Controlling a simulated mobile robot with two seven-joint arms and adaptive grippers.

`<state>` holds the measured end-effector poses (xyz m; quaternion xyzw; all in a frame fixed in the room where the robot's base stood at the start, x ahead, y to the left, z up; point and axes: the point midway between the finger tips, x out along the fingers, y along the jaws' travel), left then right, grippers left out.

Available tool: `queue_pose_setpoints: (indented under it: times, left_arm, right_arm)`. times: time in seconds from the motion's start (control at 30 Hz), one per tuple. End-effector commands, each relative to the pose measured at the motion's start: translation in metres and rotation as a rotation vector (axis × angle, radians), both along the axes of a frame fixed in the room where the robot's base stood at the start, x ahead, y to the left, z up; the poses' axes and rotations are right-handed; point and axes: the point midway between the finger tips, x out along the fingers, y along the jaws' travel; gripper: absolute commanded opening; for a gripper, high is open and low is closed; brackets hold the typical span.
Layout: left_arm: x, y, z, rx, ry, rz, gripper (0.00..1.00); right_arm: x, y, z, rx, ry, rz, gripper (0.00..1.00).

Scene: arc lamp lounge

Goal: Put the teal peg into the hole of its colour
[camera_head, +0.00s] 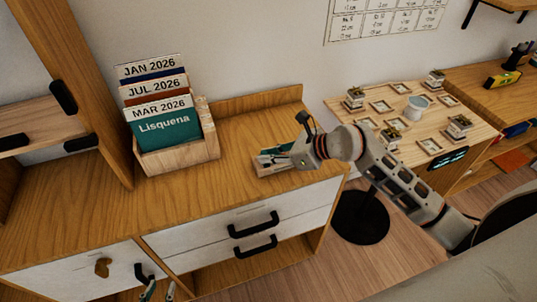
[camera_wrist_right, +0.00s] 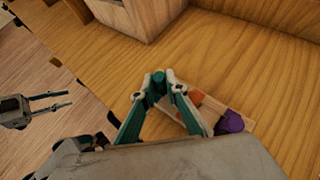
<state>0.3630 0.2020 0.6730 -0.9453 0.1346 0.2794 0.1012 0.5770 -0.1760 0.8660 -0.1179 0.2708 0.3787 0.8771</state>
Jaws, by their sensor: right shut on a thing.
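The teal peg (camera_wrist_right: 158,82) is between the fingertips of my right gripper (camera_wrist_right: 160,92) in the right wrist view. The fingers are teal too and are closed on it. A wooden peg board (camera_wrist_right: 210,110) lies just beyond and beside the fingers, with an orange piece (camera_wrist_right: 196,99) and a purple piece (camera_wrist_right: 230,122) on it. I cannot tell whether the peg's lower end is above the board or in a hole. In the head view my right gripper (camera_head: 284,156) is over the board (camera_head: 266,171), partly hiding it. My left gripper (camera_head: 158,291) is low at the bottom edge, fingers apart and empty.
A wooden box (camera_head: 178,155) with calendar cards stands on the cabinet top (camera_head: 85,215), left of the board. Drawers with dark handles (camera_head: 254,224) are below. A side table (camera_head: 345,103) with small objects stands at the right. The cabinet top between box and front edge is clear.

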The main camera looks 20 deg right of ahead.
Motion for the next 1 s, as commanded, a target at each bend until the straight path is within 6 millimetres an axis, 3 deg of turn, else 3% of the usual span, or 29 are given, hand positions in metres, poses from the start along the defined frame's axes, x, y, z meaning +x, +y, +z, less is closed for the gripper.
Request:
queue_pose_setpoints:
  times: [0.03,0.07,0.1,0.47,0.83,1.0]
  left_arm:
    - [0.000,0.000,-0.001,0.000,0.000,0.000,0.29]
    - [0.000,0.000,-0.001,0.000,0.000,0.000,0.29]
    - [0.000,0.000,-0.001,0.000,0.000,0.000,0.29]
    - [0.000,0.000,0.001,0.000,0.001,0.001,0.29]
    - [0.001,0.000,0.035,0.001,0.000,0.000,0.29]
    - [-0.002,0.010,0.035,0.016,0.017,0.015,0.29]
  right_arm:
    - [0.000,0.000,-0.003,-0.001,0.001,0.000,0.01]
    - [0.000,0.000,-0.002,-0.001,0.001,0.000,0.18]
    - [0.000,0.000,-0.002,-0.001,0.001,0.000,0.20]
    - [0.000,0.000,0.003,0.001,0.001,-0.001,0.20]
    - [-0.038,-0.040,0.040,-0.005,0.004,0.001,0.20]
    - [-0.055,-0.058,0.056,-0.005,0.004,0.001,0.20]
